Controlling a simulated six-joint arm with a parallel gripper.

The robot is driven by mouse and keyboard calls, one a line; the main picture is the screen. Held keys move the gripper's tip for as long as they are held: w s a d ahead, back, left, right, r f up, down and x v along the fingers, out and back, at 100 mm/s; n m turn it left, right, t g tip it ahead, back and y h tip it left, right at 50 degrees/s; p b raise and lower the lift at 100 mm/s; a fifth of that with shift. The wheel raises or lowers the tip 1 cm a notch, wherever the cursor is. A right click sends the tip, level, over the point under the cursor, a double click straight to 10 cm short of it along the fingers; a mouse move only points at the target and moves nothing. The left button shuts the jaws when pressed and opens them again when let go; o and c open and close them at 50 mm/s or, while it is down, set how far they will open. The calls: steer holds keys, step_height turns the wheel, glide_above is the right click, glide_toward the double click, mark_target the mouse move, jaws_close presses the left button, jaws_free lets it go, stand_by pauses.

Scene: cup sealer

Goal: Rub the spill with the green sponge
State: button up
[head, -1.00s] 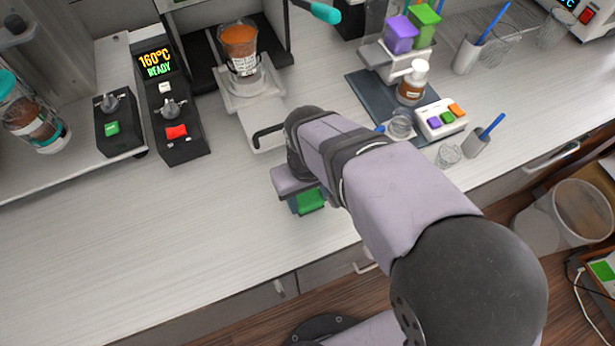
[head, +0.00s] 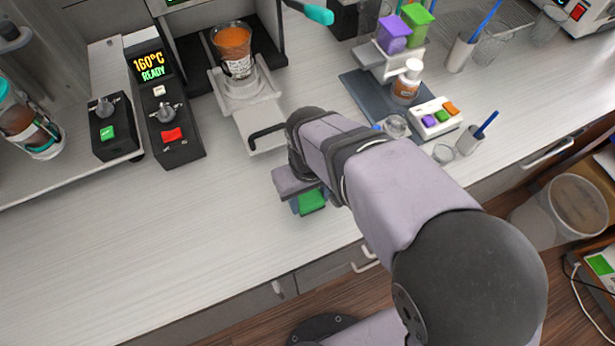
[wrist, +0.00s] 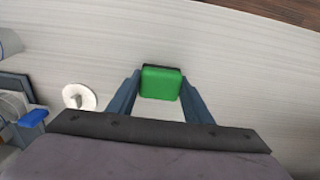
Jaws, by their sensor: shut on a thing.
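The green sponge (head: 311,201) is held low over the counter, near its front edge, in the head view. In the wrist view the sponge (wrist: 160,83) sits between the two blue fingers, with a dark layer along its far side. My gripper (wrist: 158,90) is shut on it. In the head view my gripper (head: 308,203) is partly hidden by my arm. Whether the sponge touches the counter I cannot tell. No spill shows in either view; my arm and gripper cover part of the counter.
The sealer (head: 245,95) with an orange-filled cup (head: 233,50) stands behind my gripper. A control box (head: 165,120) reads 160°C READY. The counter at left front (head: 150,250) is clear.

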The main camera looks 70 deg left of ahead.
steer(key=a+p, duration=0.1)
steer(key=a, duration=0.2)
steer(key=shift+a+r, duration=0.1)
steer(key=shift+a, duration=0.1)
step_height(320, 180, up, 2)
steer(key=shift+a+r+p, duration=0.15)
steer(key=shift+r+p, duration=0.05)
steer(key=shift+p, duration=0.7)
step_height(320, 180, up, 6)
steer(key=p, duration=0.4)
steer(key=shift+f, duration=0.25)
